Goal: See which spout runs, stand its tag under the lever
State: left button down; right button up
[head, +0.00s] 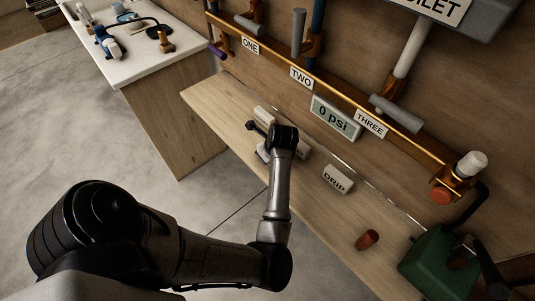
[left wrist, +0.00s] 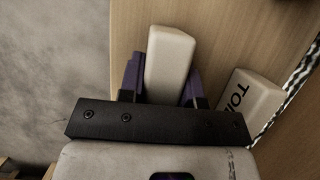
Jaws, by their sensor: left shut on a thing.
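My left gripper (left wrist: 164,68) is shut on a plain cream block-shaped tag (left wrist: 171,52), whose visible face shows no lettering. In the head view my left gripper (head: 260,132) is over the wooden bench, with a cream block (head: 264,114) just beyond it. A second tag (left wrist: 250,98), lettering starting "TOI", lies to the right in the wrist view. A tag reading DRIP (head: 338,179) lies on the bench. Labels ONE (head: 250,46), TWO (head: 301,78) and THREE (head: 370,123) mark the pipe rail. Grey cylindrical handles (head: 397,113) stand along it. I see no running water.
A gauge (head: 335,118) reads 0 psi. A grey tank marked TOILET (head: 465,22) hangs at upper right. A red-brown piece (head: 367,239) and a green box (head: 438,262) are at the bench's right end. A white-topped counter (head: 140,62) stands at upper left.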

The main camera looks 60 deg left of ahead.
pick_arm(q)
jog(key=shift+f+b, duration=0.35)
jog(key=shift+f, duration=0.1)
jog(key=c, duration=0.7)
grip_release()
jog(key=shift+c, duration=0.2)
jog(key=shift+c, duration=1)
jog(key=shift+c, duration=0.2)
jog(key=shift+c, duration=0.6)
jog(key=shift+o, duration=0.2)
jog(key=o, duration=0.6)
